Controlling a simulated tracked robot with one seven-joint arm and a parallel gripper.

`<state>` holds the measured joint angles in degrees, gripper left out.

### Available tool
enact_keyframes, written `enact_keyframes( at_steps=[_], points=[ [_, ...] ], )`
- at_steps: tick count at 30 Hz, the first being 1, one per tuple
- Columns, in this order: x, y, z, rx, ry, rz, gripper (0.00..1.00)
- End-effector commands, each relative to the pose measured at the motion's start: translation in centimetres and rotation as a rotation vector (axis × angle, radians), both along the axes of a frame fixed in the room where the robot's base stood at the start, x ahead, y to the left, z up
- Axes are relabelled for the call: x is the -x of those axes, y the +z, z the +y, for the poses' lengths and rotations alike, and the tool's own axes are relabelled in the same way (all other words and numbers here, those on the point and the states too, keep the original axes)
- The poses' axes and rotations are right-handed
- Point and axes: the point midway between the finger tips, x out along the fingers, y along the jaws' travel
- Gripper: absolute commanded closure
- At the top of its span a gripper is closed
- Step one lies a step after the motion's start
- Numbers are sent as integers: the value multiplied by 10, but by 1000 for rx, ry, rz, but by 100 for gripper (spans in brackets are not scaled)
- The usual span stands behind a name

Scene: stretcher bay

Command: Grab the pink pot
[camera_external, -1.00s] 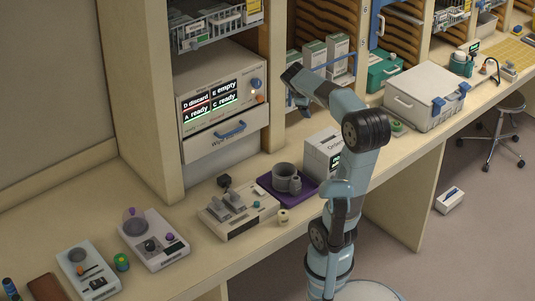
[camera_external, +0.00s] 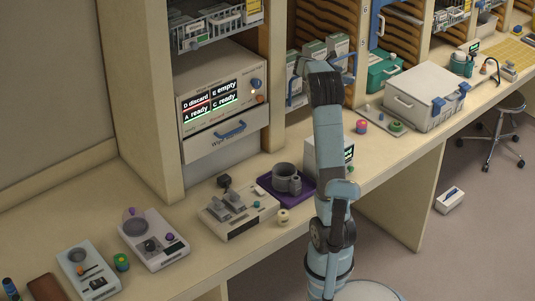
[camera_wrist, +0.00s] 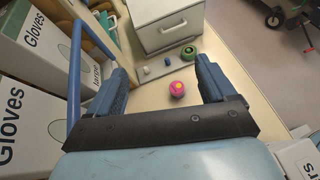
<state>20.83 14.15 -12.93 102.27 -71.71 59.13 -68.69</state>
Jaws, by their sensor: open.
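The pink pot (camera_external: 361,127) is a small round pot with a yellow mark on its top. It stands on the bench to the right of my arm in the external view. In the wrist view the pink pot (camera_wrist: 177,89) shows beyond and between my gripper's fingers, nearer the right one. My gripper (camera_wrist: 163,66) is open, with nothing between its blue fingers. It appears above the bench, apart from the pot. In the external view my arm largely hides the gripper.
The white chest (camera_external: 425,97) stands beyond. Glove boxes (camera_wrist: 38,50) and a blue rail (camera_wrist: 74,75) are close on the wrist view's left. Bare bench surrounds the pink pot.

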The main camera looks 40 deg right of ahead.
Motion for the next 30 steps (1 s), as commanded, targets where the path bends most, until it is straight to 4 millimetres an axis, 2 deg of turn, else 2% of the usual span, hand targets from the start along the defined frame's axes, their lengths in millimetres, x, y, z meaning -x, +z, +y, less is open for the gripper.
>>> enact_keyframes(
  at_steps=[5, 6, 17, 24, 27, 30],
  points=[
    [-4, -7, -22, 30, 17, 94, 16],
    [-4, -21, -20, 26, 19, 93, 16],
    [-3, -125, -19, 25, 17, 90, 16],
    [-3, -205, -19, 23, 18, 89, 16],
    [-3, -230, -19, 24, 17, 87, 16],
    [-3, -242, -20, 27, 17, 84, 16]
  ],
)
